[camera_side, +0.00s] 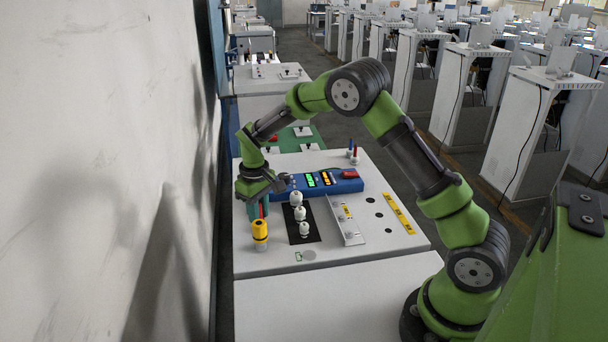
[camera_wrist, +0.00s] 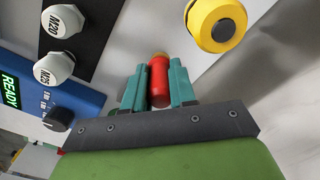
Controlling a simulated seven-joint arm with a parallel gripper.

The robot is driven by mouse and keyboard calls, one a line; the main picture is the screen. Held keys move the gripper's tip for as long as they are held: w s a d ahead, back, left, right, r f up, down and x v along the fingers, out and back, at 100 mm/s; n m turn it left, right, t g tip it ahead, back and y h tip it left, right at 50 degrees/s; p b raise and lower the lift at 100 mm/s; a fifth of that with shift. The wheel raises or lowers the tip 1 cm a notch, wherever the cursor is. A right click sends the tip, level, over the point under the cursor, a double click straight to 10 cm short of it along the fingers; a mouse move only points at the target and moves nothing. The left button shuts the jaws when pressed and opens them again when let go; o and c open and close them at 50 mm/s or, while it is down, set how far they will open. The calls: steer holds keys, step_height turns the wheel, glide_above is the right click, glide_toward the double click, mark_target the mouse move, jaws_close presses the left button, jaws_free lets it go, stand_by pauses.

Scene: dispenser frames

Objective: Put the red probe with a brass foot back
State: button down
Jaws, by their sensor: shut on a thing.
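In the wrist view, the red probe (camera_wrist: 158,82) lies between the two teal fingers of my gripper (camera_wrist: 158,88), which is shut on its sides. In the side view, my gripper (camera_side: 262,204) is at the left part of the white bench top, and only a thin strip of the red probe (camera_side: 262,211) shows between the fingers. A yellow cylinder (camera_side: 260,231) stands just below the gripper there. In the wrist view the yellow cylinder (camera_wrist: 213,12) is right of the probe and apart from it.
White knobbed posts (camera_side: 300,214) stand on a black strip beside the gripper. A blue unit (camera_side: 330,183) with lit displays lies behind them. A metal bracket (camera_side: 345,222) stands right of the posts. Small blue and red pieces (camera_side: 354,153) stand at the back. The front bench surface is clear.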

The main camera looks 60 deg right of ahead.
steer(key=shift+f, duration=0.3)
steer(key=shift+f, duration=0.2)
steer(key=c, duration=0.9)
jaws_free()
